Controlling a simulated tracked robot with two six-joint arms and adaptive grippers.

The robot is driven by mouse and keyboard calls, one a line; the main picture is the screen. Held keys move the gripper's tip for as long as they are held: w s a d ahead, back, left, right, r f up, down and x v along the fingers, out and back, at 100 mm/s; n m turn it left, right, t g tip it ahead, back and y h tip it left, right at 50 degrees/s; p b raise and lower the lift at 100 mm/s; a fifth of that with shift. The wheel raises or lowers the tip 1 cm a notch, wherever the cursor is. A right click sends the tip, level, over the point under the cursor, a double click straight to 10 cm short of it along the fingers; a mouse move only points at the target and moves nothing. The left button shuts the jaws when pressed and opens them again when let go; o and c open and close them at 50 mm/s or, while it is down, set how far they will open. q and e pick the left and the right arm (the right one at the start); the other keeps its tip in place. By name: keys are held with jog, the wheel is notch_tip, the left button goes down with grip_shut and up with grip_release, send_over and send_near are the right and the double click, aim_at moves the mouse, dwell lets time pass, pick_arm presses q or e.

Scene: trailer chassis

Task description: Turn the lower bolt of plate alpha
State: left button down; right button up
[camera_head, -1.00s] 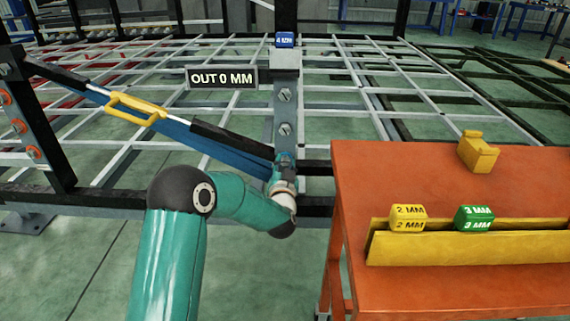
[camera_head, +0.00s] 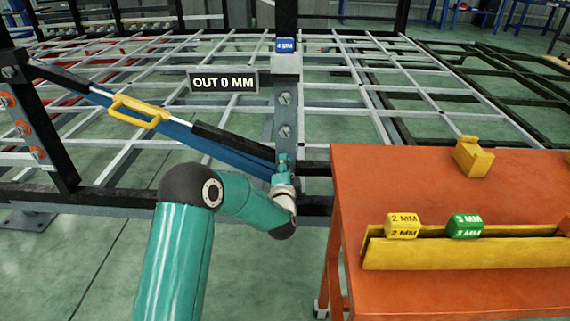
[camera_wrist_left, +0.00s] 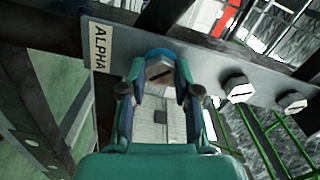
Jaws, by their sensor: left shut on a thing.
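Plate alpha (camera_head: 286,112) is a grey upright plate on the chassis frame. Its upper bolt (camera_head: 285,98) and middle bolt (camera_head: 285,131) show in the head view. My left gripper (camera_head: 283,163) is at the plate's lower end and hides the lower bolt there. In the left wrist view the ALPHA label (camera_wrist_left: 101,48) is at the plate's end. Beside it, my left gripper (camera_wrist_left: 158,82) is shut around the lower bolt (camera_wrist_left: 160,68), which has a blue ring behind its head and a dark line across it. The other two bolts are apart from the fingers. My right gripper is out of view.
An orange table (camera_head: 430,180) stands close to the right of my left arm, with a yellow rack (camera_head: 450,256), 2 MM (camera_head: 403,226) and 3 MM (camera_head: 465,227) blocks. A turnbuckle with a yellow handle (camera_head: 138,110) runs down to the plate. A sign (camera_head: 223,83) reads OUT 0 MM.

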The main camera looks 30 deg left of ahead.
pick_arm(q)
jog(key=shift+d+f+m+p, duration=0.15)
jog(key=shift+f+m, duration=0.05)
jog(key=shift+m, duration=0.45)
jog(key=shift+d+f+m+p, duration=0.15)
jog(key=shift+m, duration=0.5)
jog(key=c, duration=0.9)
grip_release()
jog(key=shift+o, duration=0.3)
jog(key=shift+a+r, duration=0.1)
jog(key=shift+r, duration=0.05)
jog(key=v, duration=1.2)
jog(key=shift+a, duration=0.1)
